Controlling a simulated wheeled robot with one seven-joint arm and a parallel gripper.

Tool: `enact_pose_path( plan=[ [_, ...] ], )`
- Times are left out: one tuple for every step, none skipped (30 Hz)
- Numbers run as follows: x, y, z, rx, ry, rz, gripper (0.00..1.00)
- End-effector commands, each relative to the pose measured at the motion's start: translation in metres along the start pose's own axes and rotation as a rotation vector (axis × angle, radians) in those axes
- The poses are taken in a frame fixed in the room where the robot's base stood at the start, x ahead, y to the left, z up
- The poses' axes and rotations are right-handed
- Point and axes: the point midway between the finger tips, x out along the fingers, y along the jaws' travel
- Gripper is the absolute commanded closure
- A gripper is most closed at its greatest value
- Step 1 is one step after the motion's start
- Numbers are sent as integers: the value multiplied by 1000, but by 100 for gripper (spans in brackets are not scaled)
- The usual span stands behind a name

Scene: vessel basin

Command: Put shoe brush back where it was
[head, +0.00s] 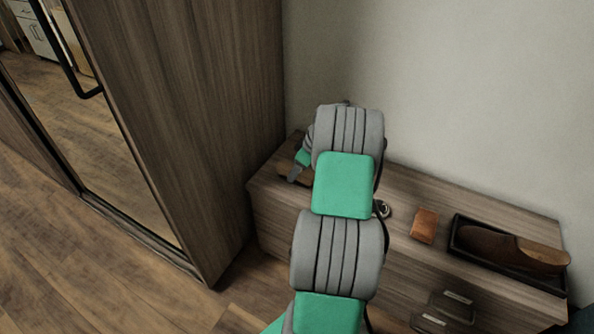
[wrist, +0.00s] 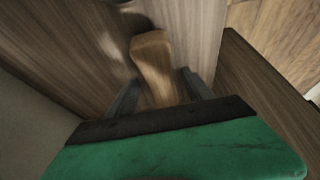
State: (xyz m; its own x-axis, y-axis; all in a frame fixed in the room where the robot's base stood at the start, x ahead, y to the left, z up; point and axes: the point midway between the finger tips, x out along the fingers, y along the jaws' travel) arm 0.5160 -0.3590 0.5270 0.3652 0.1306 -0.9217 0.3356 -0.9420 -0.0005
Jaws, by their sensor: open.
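The shoe brush appears to be the tan wooden piece (wrist: 153,62) in the wrist view. It lies on the wood-grain dresser top, between the two dark fingers of my gripper (wrist: 162,92). The jaws are open, with one finger on each side of it; whether either finger touches it I cannot tell. Its near end is hidden behind the gripper body. In the head view my gripper (head: 297,173) is low over the left end of the dresser top (head: 400,190). A brown edge of the brush (head: 284,174) shows beside it; my arm hides most of that area.
A black tray (head: 453,238) with a long brown object (head: 500,246) stands on the dresser's right end. An orange-brown block (head: 424,225) lies left of it, and a small round item (head: 383,209) is beside my arm. A tall wardrobe (head: 190,110) stands close on the left.

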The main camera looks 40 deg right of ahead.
Motion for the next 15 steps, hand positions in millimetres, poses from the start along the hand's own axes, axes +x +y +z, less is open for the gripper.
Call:
enact_pose_path(
  plan=[
    [-16, 1, -2, 1, 1, 4, 40],
    [-24, 1, -2, 1, 0, 4, 40],
    [-35, 1, -2, 1, 1, 4, 40],
    [-43, 1, -2, 1, 1, 4, 40],
    [-52, 1, -2, 1, 1, 4, 40],
    [-62, 1, -2, 1, 0, 4, 40],
    [-69, 1, -2, 1, 1, 4, 40],
    [-76, 1, -2, 1, 0, 3, 40],
    [-84, 0, -1, 1, 0, 2, 40],
    [-89, 0, -1, 1, 0, 2, 40],
    [-94, 0, -1, 1, 0, 2, 40],
    [-99, 0, -1, 0, -1, 1, 40],
    [-102, 0, -1, 0, -1, 0, 40],
    [-104, 0, 0, 0, -1, 0, 40],
    [-105, 0, 0, 0, 0, -1, 40]
  ],
)
